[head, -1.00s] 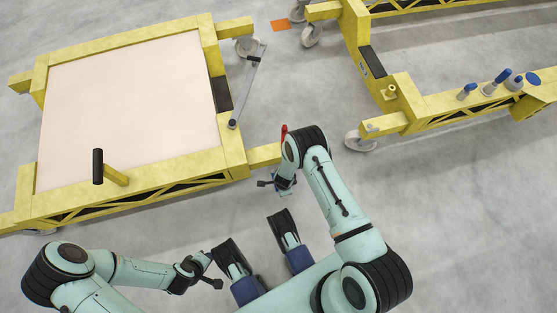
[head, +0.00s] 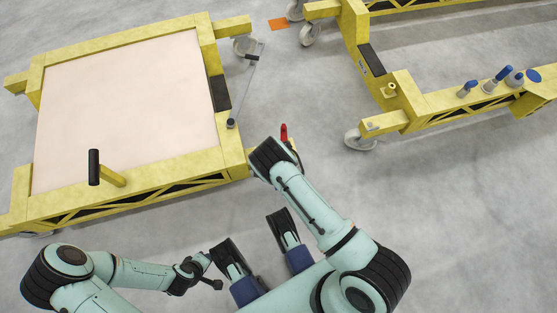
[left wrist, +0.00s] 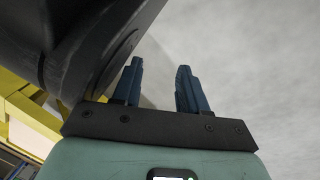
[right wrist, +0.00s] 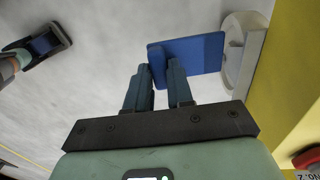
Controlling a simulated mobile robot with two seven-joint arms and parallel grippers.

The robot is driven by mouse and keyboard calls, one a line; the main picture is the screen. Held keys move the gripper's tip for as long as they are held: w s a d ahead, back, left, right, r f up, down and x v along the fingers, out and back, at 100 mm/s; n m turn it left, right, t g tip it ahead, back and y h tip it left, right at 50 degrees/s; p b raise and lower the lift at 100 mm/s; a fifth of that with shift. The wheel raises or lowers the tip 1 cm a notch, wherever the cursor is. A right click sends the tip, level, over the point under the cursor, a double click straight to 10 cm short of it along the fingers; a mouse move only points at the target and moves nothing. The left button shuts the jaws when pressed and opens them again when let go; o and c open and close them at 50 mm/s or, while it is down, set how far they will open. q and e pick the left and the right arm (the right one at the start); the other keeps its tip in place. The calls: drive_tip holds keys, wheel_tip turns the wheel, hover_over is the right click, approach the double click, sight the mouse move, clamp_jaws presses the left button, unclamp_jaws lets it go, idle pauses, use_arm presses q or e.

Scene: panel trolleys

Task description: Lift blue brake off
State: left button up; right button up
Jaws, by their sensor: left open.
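The blue brake (right wrist: 198,54) is a flat blue plate beside a pale caster wheel (right wrist: 246,50) in the right wrist view. My right gripper (right wrist: 157,72) is at the plate's left end, and a darker blue upright part of the brake is between its close-set fingers. It looks shut on that part. In the head view this gripper and the brake are hidden under my right arm, at the near right corner of the panel trolley (head: 238,158). My left gripper (left wrist: 159,78) is open and empty, low and left of centre in the head view, away from the brake.
A red handle (head: 284,132) stands just beyond my right arm. The panel trolley carries a pale panel (head: 130,105) and a black-gripped handle (head: 94,167). A second yellow trolley (head: 405,88) stands at the right with its caster (head: 360,139). Grey floor is clear between them.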

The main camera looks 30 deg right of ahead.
drive_tip(key=o, duration=0.3)
use_arm(q)
drive_tip(key=s+a+f+g, duration=0.1)
drive_tip(key=s+f+g, duration=0.15)
drive_tip(key=s, duration=0.65)
use_arm(e)
drive_tip(key=shift+w+r+p, duration=0.2)
drive_tip(key=shift+r+p, duration=1.15)
drive_tip(key=shift+r, duration=0.9)
use_arm(q)
drive_tip(key=w+d+r+t+p, duration=0.2)
drive_tip(key=w+r+t+p, duration=0.1)
drive_tip(key=w+r, duration=0.7)
drive_tip(key=shift+w+r+t+p, duration=0.35)
drive_tip(key=shift+w+p, duration=0.35)
drive_tip(key=shift+w, duration=0.05)
use_arm(e)
wheel_tip(320, 180, up, 9)
drive_tip(key=shift+w, duration=0.35)
